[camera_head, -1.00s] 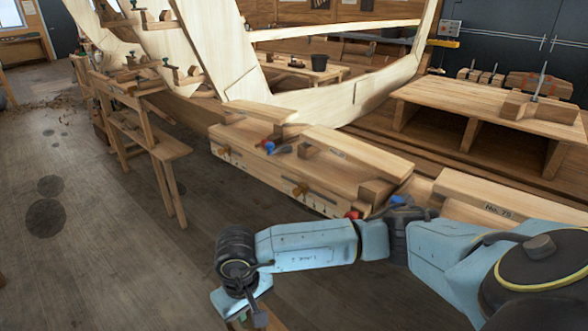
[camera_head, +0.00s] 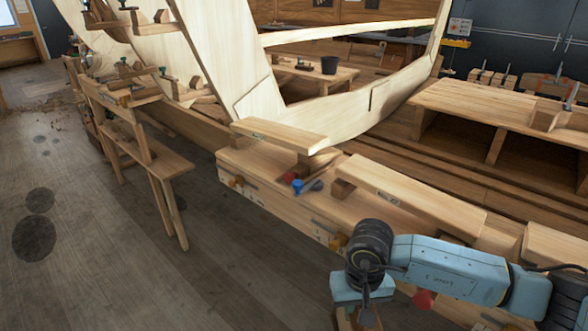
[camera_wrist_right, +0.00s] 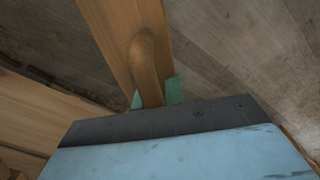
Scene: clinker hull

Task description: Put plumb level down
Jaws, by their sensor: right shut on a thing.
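My right gripper (camera_head: 358,317) is low in the head view, at the bottom edge, beside the front side of the long timber bench. It is shut on a wooden piece, which I take to be the plumb level; only a small bit of it shows there. In the right wrist view the plumb level (camera_wrist_right: 108,25) is a flat brown board with a rounded wooden grip. The green fingertips (camera_wrist_right: 155,95) close around that grip. The board's far end is out of the picture. My left gripper is not in view.
The timber bench (camera_head: 265,193) carries wooden blocks and a blue-topped tool (camera_head: 297,186). A narrow wooden trestle (camera_head: 150,168) stands at left. An open-fronted wooden bench (camera_head: 465,107) is at right, the pale hull (camera_head: 385,95) behind. The floor (camera_head: 110,260) at front left is clear.

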